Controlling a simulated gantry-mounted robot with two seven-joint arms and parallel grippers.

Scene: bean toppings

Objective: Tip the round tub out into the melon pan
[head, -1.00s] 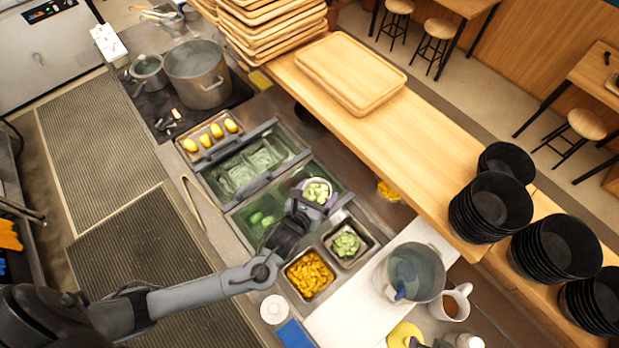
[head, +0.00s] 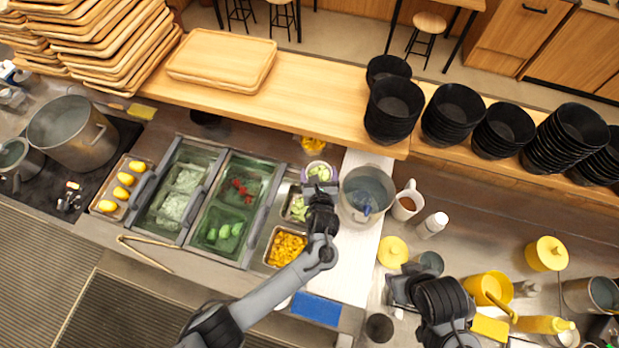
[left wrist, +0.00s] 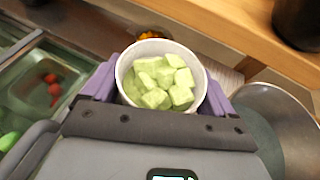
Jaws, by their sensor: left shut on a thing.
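The round tub (head: 318,169) is a small white cup full of pale green cubes. My left gripper (head: 320,183) is shut on it and holds it raised, near the back of the counter. In the left wrist view the round tub (left wrist: 160,80) sits between the purple fingers, roughly upright and full. The melon pan (head: 297,208) is a small metal pan with pale green pieces, just left of and below the gripper and partly hidden by it. My right gripper (head: 400,288) is at the lower right, apart from these things; its fingers are unclear.
A pan of orange cubes (head: 287,249) lies in front of the melon pan. A grey pot (head: 367,197) stands close to the tub's right, with a white mug (head: 407,203) beyond. Lidded green bins (head: 222,232) are to the left. A wooden shelf (head: 300,100) runs behind.

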